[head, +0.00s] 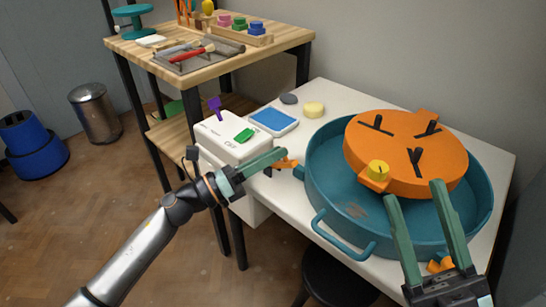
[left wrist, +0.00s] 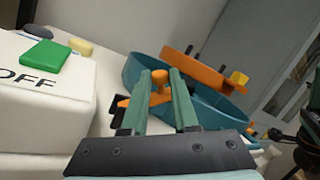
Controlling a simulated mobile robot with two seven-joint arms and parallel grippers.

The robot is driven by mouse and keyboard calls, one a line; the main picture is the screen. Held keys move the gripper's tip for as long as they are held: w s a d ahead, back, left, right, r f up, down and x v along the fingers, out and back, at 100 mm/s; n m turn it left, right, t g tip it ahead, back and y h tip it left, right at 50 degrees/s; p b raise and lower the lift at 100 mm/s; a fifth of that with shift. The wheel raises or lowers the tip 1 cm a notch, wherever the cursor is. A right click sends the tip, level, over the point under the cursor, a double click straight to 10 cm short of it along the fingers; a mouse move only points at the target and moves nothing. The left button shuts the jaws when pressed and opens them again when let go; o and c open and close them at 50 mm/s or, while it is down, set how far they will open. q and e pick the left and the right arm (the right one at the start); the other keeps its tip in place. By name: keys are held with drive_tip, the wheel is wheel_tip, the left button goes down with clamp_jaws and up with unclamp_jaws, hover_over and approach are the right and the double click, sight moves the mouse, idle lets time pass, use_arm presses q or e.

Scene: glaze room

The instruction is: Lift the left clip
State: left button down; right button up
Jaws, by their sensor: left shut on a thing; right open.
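The left clip (head: 287,163) is a small orange piece at the left rim of the teal basin (head: 318,185). My left gripper (head: 281,158) is shut on it. In the left wrist view the clip's rounded orange knob (left wrist: 160,78) sits between the two green fingers (left wrist: 162,84). I cannot tell whether the clip is still touching the rim. My right gripper (head: 414,191) is open and empty in front of the basin's near side. Another orange clip (head: 441,265) shows near that gripper's base, partly hidden by it.
A white box (head: 225,137) marked OFF, with a green button (head: 244,135), stands left of my left gripper. A blue pad (head: 273,121) and yellow sponge (head: 314,109) lie behind.

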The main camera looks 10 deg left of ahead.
idle(0.3)
use_arm(q)
drive_tip(key=c, duration=0.7)
unclamp_jaws()
drive_tip(key=shift+a, duration=0.1)
drive_tip(key=shift+v, duration=6.15)
drive_tip(key=shift+s, duration=0.1)
